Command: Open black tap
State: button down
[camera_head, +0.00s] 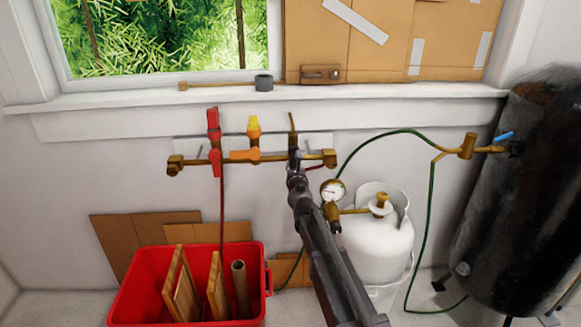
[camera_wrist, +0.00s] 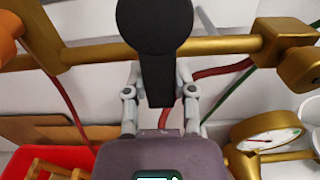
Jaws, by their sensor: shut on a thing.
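The black tap (camera_head: 294,157) sits at the right end of the brass pipe (camera_head: 188,163) on the wall. In the wrist view its black handle (camera_wrist: 156,50) has a round top and a flat bar that hangs down across the pipe. My gripper (camera_wrist: 159,84) is shut on this bar, with one grey finger at each side of it. In the head view my gripper (camera_head: 296,178) reaches up to the tap from below, and my arm hides part of the handle.
A red tap (camera_head: 214,130) and a yellow-and-orange tap (camera_head: 253,130) stand to the left on the same pipe. A pressure gauge (camera_head: 333,190) and a white gas cylinder (camera_head: 375,245) are close on the right. A red crate (camera_head: 255,285) holding wood is below left. A black tank (camera_head: 525,200) stands far right.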

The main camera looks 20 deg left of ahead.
jog(key=shift+w+d, duration=0.1)
jog(key=shift+w, duration=0.15)
jog(key=shift+c, duration=2.1)
grip_release()
jog(key=shift+n, duration=0.3)
jog(key=shift+s, duration=0.2)
jog(key=v, duration=1.1)
jog(key=shift+s+d, duration=0.2)
jog(key=shift+s, duration=0.15)
